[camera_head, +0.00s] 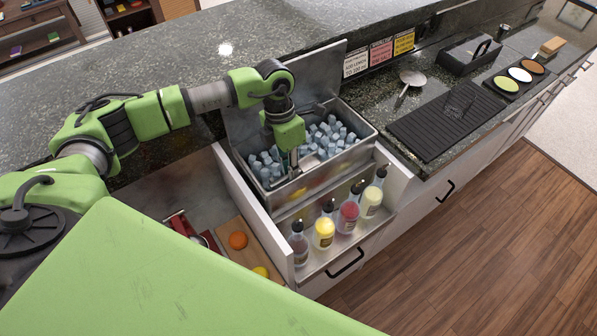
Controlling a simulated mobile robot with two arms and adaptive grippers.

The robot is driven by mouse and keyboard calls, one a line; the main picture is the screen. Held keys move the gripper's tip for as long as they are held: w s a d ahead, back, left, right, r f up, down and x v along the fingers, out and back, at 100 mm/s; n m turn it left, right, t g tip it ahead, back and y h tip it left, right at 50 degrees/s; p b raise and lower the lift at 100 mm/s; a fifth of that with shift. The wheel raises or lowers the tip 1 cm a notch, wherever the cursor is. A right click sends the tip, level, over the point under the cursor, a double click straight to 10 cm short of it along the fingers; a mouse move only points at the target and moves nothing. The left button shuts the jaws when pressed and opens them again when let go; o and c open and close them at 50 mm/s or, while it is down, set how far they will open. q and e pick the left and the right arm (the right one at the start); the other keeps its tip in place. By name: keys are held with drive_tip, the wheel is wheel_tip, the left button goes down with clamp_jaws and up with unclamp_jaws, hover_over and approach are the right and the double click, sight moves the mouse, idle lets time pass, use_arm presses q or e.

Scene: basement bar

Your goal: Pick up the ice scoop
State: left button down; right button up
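My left gripper (292,163) comes in from the left and points down into the steel ice bin (369,143), over its left part. Its fingertips are small and dark among the ice cubes (332,131), and I cannot tell whether they are open or shut. The ice scoop does not show clearly; a grey metallic shape (321,153) beside the fingers may be part of it, but it is too small to be sure. My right gripper is out of view.
Several bottles (347,216) stand in a rack in front of the bin. An open drawer (185,196) with an orange (238,240) lies to the left. On the counter right of the bin are a strainer (413,78), a black mat (447,121) and a black caddy (468,56).

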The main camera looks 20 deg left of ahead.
use_arm(q)
drive_tip(key=shift+r, duration=0.55)
wheel_tip(320, 180, up, 8)
drive_tip(key=b, duration=0.2)
drive_tip(key=shift+f+b, duration=0.15)
drive_tip(key=shift+b, duration=0.15)
drive_tip(key=shift+r, duration=0.65)
